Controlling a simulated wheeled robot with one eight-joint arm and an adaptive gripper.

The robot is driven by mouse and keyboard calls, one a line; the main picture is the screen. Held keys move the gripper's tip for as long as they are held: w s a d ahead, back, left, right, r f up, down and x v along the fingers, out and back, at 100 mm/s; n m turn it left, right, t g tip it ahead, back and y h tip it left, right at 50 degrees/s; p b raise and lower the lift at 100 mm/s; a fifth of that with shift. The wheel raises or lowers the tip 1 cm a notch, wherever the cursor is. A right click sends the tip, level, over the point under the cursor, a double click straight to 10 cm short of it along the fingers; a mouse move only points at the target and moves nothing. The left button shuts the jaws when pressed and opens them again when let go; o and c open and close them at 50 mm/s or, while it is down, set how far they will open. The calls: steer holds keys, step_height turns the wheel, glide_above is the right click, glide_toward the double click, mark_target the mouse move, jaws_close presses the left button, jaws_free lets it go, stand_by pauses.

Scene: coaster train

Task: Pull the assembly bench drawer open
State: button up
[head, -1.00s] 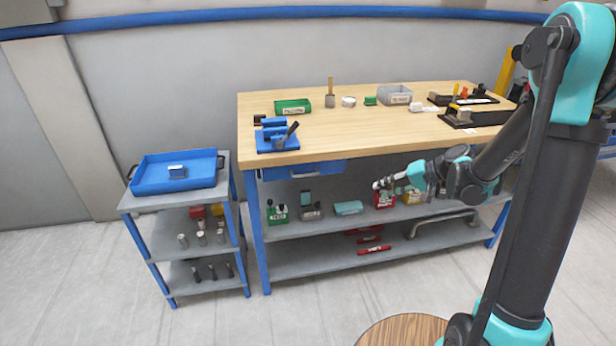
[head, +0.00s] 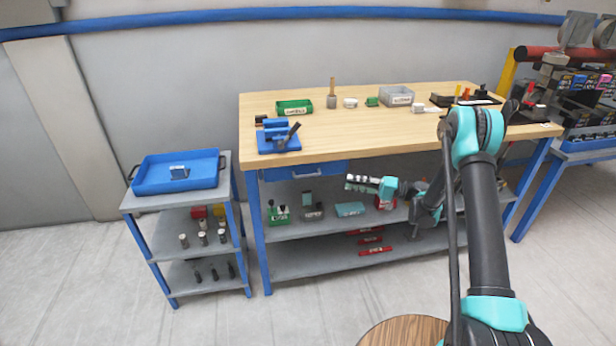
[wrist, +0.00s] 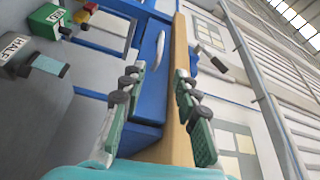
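The blue drawer (head: 330,168) sits under the left part of the wooden bench top and looks closed. Its pale handle (head: 307,173) shows on the front. In the wrist view the blue drawer front (wrist: 150,95) and handle (wrist: 160,46) appear ahead, between the fingers and turned on their side. My gripper (head: 350,182) is to the right of the handle, in front of the bench and below its top edge. In the wrist view my gripper (wrist: 158,82) is open, with its green padded fingers apart and nothing between them. It is apart from the handle.
The bench top (head: 360,132) carries a blue fixture (head: 278,140), bins and tools. The shelf below holds several small boxes, including a teal one (head: 349,209). A grey cart (head: 226,190) with a blue tray stands left.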

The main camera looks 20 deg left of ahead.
steer(key=s+a, duration=0.1)
steer(key=a, duration=0.4)
steer(key=s+a, duration=0.1)
steer(key=a, duration=0.5)
steer(key=a+r, duration=0.1)
steer(key=a, duration=0.5)
steer(key=shift+s+r, duration=0.1)
steer(key=shift+s, duration=0.3)
steer(key=shift+c, duration=0.6)
jaws_close()
